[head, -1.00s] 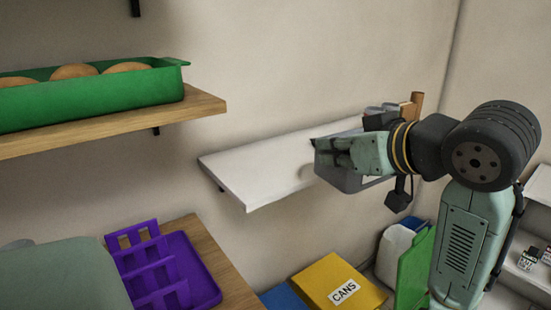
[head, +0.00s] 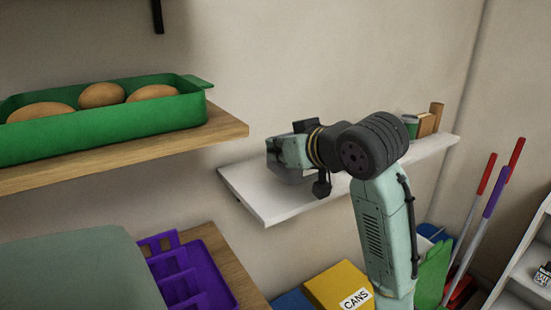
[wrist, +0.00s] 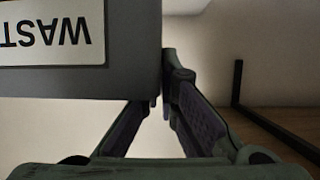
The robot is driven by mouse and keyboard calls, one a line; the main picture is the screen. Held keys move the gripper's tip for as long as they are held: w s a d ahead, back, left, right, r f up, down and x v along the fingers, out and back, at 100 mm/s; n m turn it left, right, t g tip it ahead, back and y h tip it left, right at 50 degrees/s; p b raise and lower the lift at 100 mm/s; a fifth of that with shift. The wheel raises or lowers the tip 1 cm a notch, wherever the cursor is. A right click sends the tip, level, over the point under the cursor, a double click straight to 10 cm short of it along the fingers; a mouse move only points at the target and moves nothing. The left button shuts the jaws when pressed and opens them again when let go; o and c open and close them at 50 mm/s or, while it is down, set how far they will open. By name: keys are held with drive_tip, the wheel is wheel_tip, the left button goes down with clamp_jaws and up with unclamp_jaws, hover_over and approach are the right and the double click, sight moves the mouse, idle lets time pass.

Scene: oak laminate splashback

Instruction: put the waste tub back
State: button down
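The waste tub is a grey container with a white label reading "WAST", upside down, in the wrist view (wrist: 130,80). In the head view a grey part of the tub (head: 292,177) shows just under my gripper (head: 277,152), over the left part of the white wall shelf (head: 270,208). In the wrist view my gripper (wrist: 162,100) has its fingers closed in at the tub's edge. The right finger lies along its side, and the left fingertip is hidden behind it. I cannot tell whether the tub touches the shelf.
A small can and brown items (head: 428,122) stand at the shelf's far right end. A wooden shelf with a green tray (head: 100,130) of bread-like items is at left. Below are a purple rack (head: 190,275) and a yellow CANS box (head: 340,285). Long-handled tools (head: 487,210) lean right.

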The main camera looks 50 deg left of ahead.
sight(278, 163)
drive_tip(key=f, duration=0.1)
drive_tip(key=a+f+p, duration=0.1)
drive_tip(key=shift+a+f, duration=0.1)
drive_tip(key=shift+f, duration=0.7)
drive_tip(key=shift+f, duration=0.15)
drive_tip(key=c, duration=1.8)
unclamp_jaws()
drive_tip(key=shift+r, duration=0.2)
drive_tip(key=b+v, duration=0.2)
drive_tip(key=v, duration=1)
